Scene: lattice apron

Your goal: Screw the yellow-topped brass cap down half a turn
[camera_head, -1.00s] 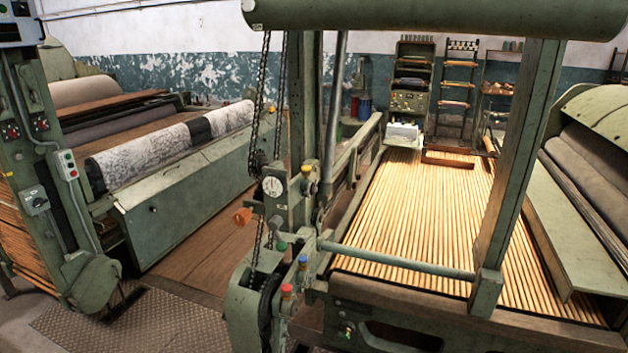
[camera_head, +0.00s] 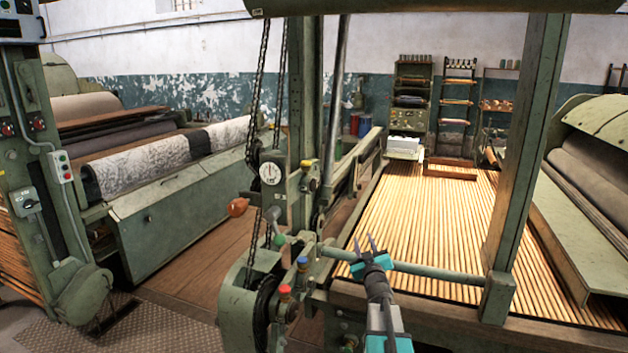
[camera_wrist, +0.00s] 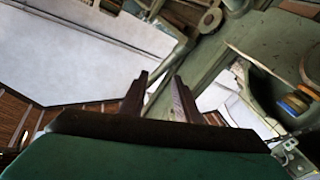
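A small yellow-topped cap (camera_head: 305,164) shows in the head view, on the green post beside the round white dial; it is too small to tell its height on its seat. A blue-topped cap (camera_head: 302,263) and a red-topped cap (camera_head: 285,290) sit lower on the same machine. My gripper (camera_head: 366,243) is raised at the lower middle, right of and below the yellow-topped cap and apart from it. Its fingers are spread, with nothing between them; the wrist view also shows the two fingers (camera_wrist: 159,95) apart. A blue-and-brass cap (camera_wrist: 296,102) is at that view's right edge.
A horizontal green bar (camera_head: 430,271) crosses close to my gripper. A chain (camera_head: 256,100) and an orange knob (camera_head: 238,207) are left of the dial (camera_head: 271,174). A thick upright post (camera_head: 525,140) stands to the right. The wooden floor (camera_head: 195,265) at left is clear.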

